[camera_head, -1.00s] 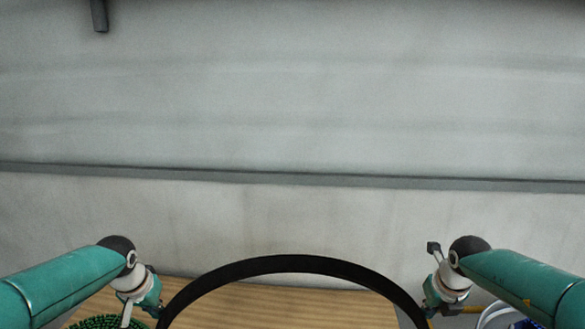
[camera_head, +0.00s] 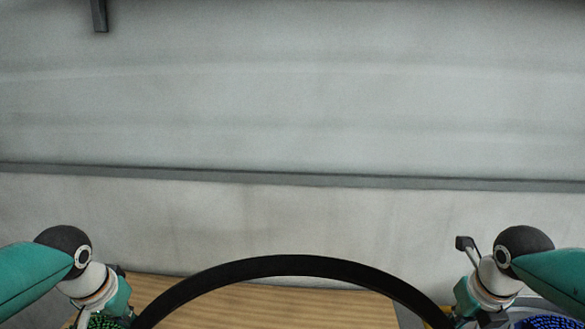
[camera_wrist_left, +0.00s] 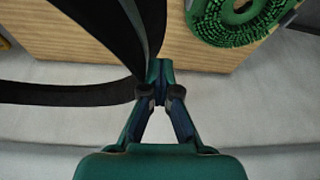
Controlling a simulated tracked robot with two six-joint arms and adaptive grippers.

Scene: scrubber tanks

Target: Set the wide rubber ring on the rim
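The wide rubber ring (camera_head: 290,266) is a black band. In the head view it arches between my two grippers, and its near part is cut off by the bottom edge. My left gripper (camera_head: 130,318) is at its left side. In the left wrist view the fingers of my left gripper (camera_wrist_left: 158,88) close on the black band (camera_wrist_left: 70,93). My right gripper (camera_head: 455,318) is at the ring's right side and appears shut on it, though its fingertips are mostly hidden. I cannot make out the rim in these frames.
A wooden surface (camera_head: 270,305) lies below and behind the ring. A green bristled ring (camera_wrist_left: 205,25) lies on it, near my left gripper. A blue beaded item (camera_head: 545,322) is at the lower right. A pale wall (camera_head: 290,120) with a grey ledge fills the background.

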